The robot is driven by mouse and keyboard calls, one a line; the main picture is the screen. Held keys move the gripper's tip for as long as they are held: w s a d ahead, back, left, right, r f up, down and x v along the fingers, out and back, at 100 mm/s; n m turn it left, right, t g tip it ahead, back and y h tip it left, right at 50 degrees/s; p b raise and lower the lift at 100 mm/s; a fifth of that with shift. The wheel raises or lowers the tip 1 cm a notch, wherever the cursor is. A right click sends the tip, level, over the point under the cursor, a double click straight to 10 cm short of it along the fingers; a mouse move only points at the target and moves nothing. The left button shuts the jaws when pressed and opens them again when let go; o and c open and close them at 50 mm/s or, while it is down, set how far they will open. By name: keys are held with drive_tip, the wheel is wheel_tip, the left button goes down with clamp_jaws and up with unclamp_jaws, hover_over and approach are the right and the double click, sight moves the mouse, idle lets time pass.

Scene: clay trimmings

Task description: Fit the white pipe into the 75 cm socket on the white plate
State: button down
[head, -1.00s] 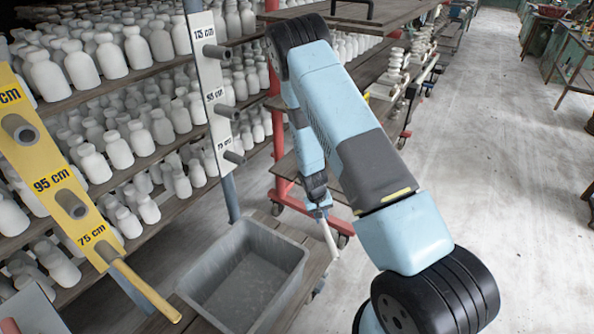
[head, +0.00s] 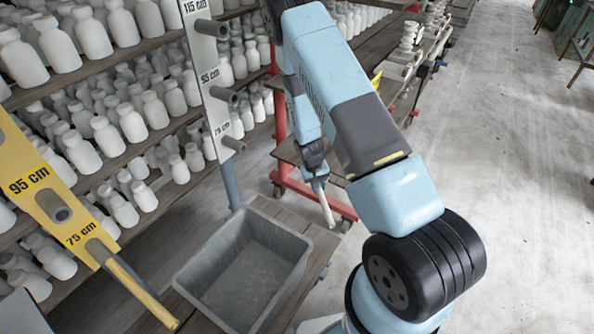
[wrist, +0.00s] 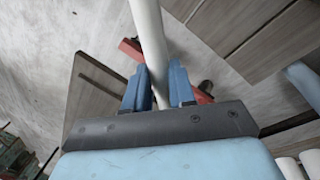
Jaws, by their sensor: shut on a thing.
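My gripper (head: 319,183) is shut on the white pipe (head: 327,208), which hangs down tilted from the fingers in the head view. In the wrist view the white pipe (wrist: 148,35) runs between the blue fingers of my gripper (wrist: 159,85) and out past the top edge. The white plate (head: 206,62) stands upright left of my gripper, with labelled sockets for 115, 95 and 75 cm. Its 75 cm socket (head: 235,144) is the lowest, a grey stub that looks empty. The pipe is apart from it, to the right and lower in the picture.
A yellow plate (head: 50,190) at the left holds a yellow pipe (head: 140,287) in its 75 cm socket. A grey crate (head: 190,277) stands below the white plate. Shelves of white bottles (head: 105,140) fill the left. A red-framed rack (head: 283,178) stands behind my gripper. Floor (head: 490,130) is open at right.

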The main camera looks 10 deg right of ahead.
drive_tip(key=s+a+r+n, duration=0.3)
drive_tip(key=a+r+n, duration=0.1)
drive_tip(key=r, duration=0.4)
drive_tip(key=s+a+r+n+t, duration=0.1)
drive_tip(key=s+a+r+n, duration=0.3)
drive_tip(key=r, duration=0.4)
drive_tip(key=shift+s+a+r+n+t+y, duration=0.15)
drive_tip(key=shift+a+r+n+t+y, duration=0.2)
drive_tip(key=shift+a, duration=0.25)
drive_tip(key=shift+w+a, duration=2)
drive_tip(key=w+a, duration=0.5)
drive_tip(key=shift+w+a, duration=0.15)
drive_tip(key=shift+a, duration=0.1)
idle(3.0)
